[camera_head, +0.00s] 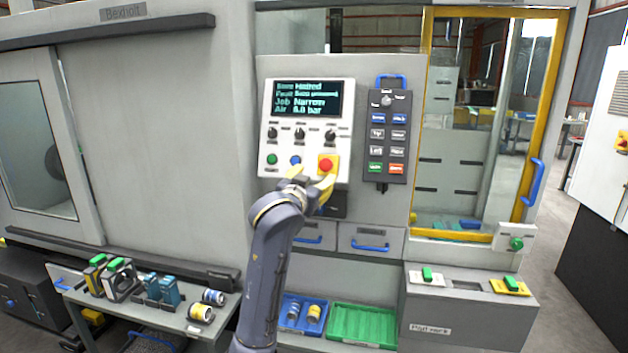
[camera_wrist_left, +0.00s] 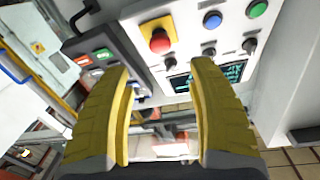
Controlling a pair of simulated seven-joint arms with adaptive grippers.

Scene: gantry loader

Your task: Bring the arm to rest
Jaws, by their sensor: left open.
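My left gripper (camera_head: 312,178) is in front of the lower edge of the white control panel (camera_head: 309,95). Its yellow fingers are apart with nothing between them, as the left wrist view (camera_wrist_left: 160,105) also shows. The red emergency button (camera_head: 326,165) on its yellow plate is just above the fingers in the head view. In the wrist view the red button (camera_wrist_left: 160,41) is clear of the fingertips. I cannot tell the exact gap between fingers and panel. My right gripper does not show in either view.
A grey pendant (camera_head: 386,135) with several buttons hangs right of the panel. Below are a blue tray (camera_head: 290,325), a green tray (camera_head: 362,323) and drawers with blue handles. A side table (camera_head: 165,318) with several parts stands at lower left. A yellow-framed glass door (camera_head: 428,60) is at right.

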